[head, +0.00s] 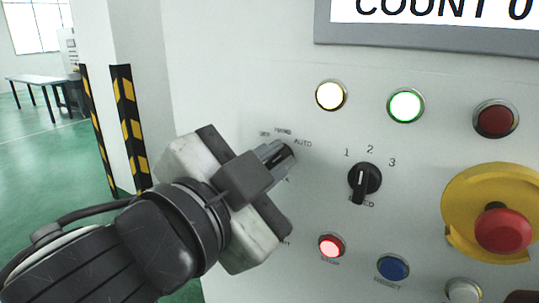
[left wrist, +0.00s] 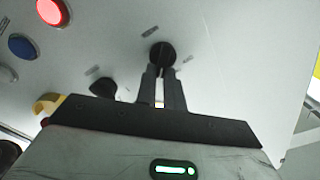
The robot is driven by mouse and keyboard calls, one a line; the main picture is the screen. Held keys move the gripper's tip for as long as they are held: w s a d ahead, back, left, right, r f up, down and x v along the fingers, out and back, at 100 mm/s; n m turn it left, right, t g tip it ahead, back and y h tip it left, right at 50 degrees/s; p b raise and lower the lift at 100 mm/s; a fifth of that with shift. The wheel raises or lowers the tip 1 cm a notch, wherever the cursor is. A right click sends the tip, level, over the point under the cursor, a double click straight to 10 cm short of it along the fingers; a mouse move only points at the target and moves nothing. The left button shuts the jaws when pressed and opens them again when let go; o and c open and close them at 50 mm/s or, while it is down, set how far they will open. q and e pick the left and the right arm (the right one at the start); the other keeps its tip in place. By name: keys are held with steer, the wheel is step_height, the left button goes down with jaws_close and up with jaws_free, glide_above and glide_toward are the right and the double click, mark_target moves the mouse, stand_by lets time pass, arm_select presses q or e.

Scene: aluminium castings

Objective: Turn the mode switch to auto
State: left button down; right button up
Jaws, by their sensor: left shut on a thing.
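The mode switch is a black round knob (left wrist: 161,53) on the white panel, seen in the left wrist view between my fingertips. In the head view my left gripper (head: 279,154) reaches in from the left and covers most of the switch. The printed labels around it, including AUTO (head: 303,143), show above and to the right of the fingers. My left gripper also shows in the left wrist view (left wrist: 161,82), its two fingers closed on the knob's handle. Which label the handle points to cannot be told. My right gripper is not in view.
A speed selector (head: 365,183) marked 1, 2, 3 sits right of the gripper. Lit white (head: 330,95) and green (head: 405,105) lamps are above. A lit red button (head: 331,245), blue reset button (head: 393,267) and red emergency stop (head: 503,231) are lower right.

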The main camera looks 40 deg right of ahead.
arm_select(q)
steer(key=shift+f, duration=0.1)
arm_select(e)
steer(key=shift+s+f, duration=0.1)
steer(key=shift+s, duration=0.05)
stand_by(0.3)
arm_select(q)
steer(key=c, duration=1.5)
jaws_free()
steer(key=b+v, duration=1.1)
steer(key=v, duration=0.5)
steer(key=shift+b, duration=0.35)
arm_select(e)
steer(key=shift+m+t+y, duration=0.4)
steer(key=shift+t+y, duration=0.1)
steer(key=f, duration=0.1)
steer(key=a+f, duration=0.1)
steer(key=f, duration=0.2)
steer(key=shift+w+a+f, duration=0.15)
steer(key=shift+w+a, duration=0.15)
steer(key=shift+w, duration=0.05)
